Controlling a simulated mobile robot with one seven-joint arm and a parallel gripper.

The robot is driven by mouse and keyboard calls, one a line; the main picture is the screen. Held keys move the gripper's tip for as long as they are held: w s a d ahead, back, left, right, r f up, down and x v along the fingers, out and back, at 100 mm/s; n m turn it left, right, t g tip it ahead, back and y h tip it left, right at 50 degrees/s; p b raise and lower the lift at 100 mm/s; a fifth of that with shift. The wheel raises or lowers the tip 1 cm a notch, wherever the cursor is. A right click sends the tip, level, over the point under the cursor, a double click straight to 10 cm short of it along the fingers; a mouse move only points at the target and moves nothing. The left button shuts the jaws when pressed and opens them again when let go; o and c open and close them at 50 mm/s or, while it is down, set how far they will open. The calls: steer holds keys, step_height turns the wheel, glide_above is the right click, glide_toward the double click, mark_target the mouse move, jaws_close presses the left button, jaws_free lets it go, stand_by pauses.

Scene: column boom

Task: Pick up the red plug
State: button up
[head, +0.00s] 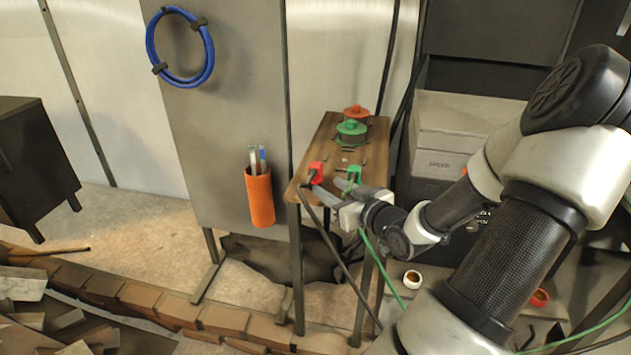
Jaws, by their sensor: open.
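The red plug (316,172) sits at the near left edge of the narrow wooden table (327,142), with a dark cable at its lower side. My gripper (335,186) is open at the table's near edge. Its left finger reaches close to the red plug, and its right finger reaches close to a green plug (354,173). I cannot tell whether either finger touches a plug. Nothing shows between the fingers.
A green reel (351,131) and an orange one (356,111) stand farther back on the table. An orange holder (260,197) with pens hangs on the grey panel (225,120) to the left. Dark and green cables hang below the table. Boxes (455,130) stand to the right.

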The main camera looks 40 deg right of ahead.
mark_target(320, 181)
steer(key=b+x, duration=0.2)
steer(key=x, duration=0.5)
steer(key=shift+w, duration=0.4)
steer(key=c, duration=0.8)
